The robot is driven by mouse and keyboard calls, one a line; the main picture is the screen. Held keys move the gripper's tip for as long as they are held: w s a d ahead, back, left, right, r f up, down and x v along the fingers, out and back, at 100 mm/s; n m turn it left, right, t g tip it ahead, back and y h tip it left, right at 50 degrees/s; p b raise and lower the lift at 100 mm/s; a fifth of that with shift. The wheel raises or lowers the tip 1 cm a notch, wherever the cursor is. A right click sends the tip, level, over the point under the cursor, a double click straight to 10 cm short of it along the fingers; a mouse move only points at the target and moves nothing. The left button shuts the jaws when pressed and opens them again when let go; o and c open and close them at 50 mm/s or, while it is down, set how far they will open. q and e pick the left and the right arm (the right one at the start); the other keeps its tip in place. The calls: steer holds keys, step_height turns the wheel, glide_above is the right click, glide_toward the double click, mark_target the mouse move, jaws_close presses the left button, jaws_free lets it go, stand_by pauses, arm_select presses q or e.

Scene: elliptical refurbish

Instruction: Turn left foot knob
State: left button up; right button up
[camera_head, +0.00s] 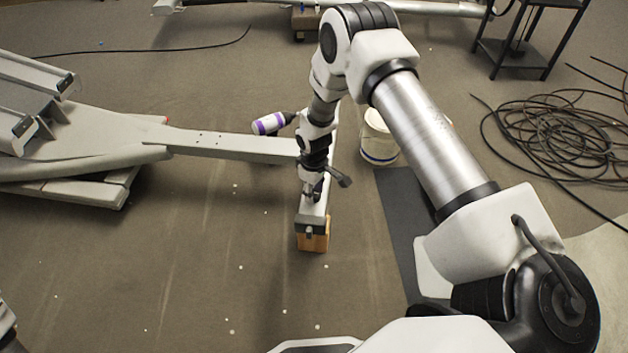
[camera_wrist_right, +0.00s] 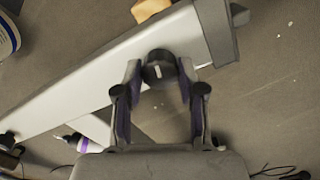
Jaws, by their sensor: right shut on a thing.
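The foot is a grey beam (camera_head: 312,212) that runs away from me in the head view, with a dark end cap. In the right wrist view the beam (camera_wrist_right: 85,82) crosses diagonally up to its dark end cap (camera_wrist_right: 218,32). A round black knob (camera_wrist_right: 158,67) with a small white mark sits at the beam's edge. My right gripper (camera_wrist_right: 159,72) has one finger on each side of the knob and is shut on it. In the head view my right gripper (camera_head: 312,192) points down at the beam and hides the knob. My left gripper is not in view.
A wooden block (camera_head: 314,242) is under the beam's near end. A white bucket (camera_head: 379,138) stands right of the beam, and a purple-banded bottle (camera_head: 268,124) is at the left. Coiled black cable (camera_head: 560,130) lies at the right. The floor left of the beam is mostly clear.

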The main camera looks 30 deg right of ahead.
mark_target(314, 193)
steer(key=n, duration=0.4)
steer(key=shift+n+b, duration=0.35)
steer(key=shift+n, duration=2.15)
steer(key=o, duration=1.1)
steer(key=shift+o, duration=0.2)
step_height(314, 193, up, 12)
